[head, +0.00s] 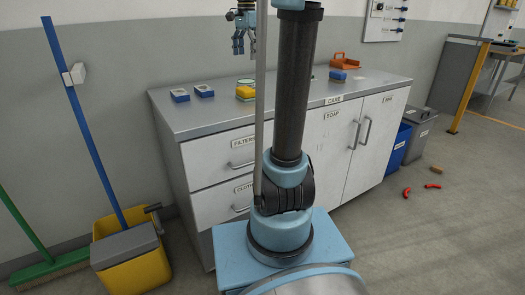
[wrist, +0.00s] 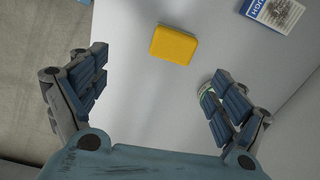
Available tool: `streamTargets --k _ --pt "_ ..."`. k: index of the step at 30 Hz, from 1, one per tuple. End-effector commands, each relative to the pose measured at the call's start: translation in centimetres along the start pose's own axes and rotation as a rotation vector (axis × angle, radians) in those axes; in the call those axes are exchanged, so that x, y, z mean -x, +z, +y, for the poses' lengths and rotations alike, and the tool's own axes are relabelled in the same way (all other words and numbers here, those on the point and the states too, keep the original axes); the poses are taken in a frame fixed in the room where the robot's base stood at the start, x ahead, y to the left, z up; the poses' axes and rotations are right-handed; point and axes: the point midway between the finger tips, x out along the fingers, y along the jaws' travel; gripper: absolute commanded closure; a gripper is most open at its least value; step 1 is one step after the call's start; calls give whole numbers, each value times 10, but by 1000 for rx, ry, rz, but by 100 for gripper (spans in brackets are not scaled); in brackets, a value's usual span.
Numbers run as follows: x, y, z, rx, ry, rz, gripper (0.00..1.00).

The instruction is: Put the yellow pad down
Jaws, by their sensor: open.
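The yellow pad (wrist: 174,45) lies flat on the grey countertop (wrist: 150,100) in the wrist view, with bare surface around it. In the head view a yellow block (head: 245,92) on the counter below my gripper looks like the same pad. My gripper (head: 239,50) hangs above the counter, fingers pointing down. In the wrist view my gripper (wrist: 158,65) is open, its two fingers wide apart. The pad lies beyond the fingertips, touching neither finger. Nothing is held.
A small round tin (wrist: 208,102) is partly hidden behind the right finger. A blue-and-white printed box (wrist: 273,12) lies at upper right.

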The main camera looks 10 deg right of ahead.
Motion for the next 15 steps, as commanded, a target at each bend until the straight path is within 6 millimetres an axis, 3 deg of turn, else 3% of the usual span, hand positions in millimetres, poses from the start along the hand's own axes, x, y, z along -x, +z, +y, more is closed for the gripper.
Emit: streamTargets --k 8,15 --pt "-51 37 79 279 -37 24 10" --pt "-108 67 144 527 -64 53 10"
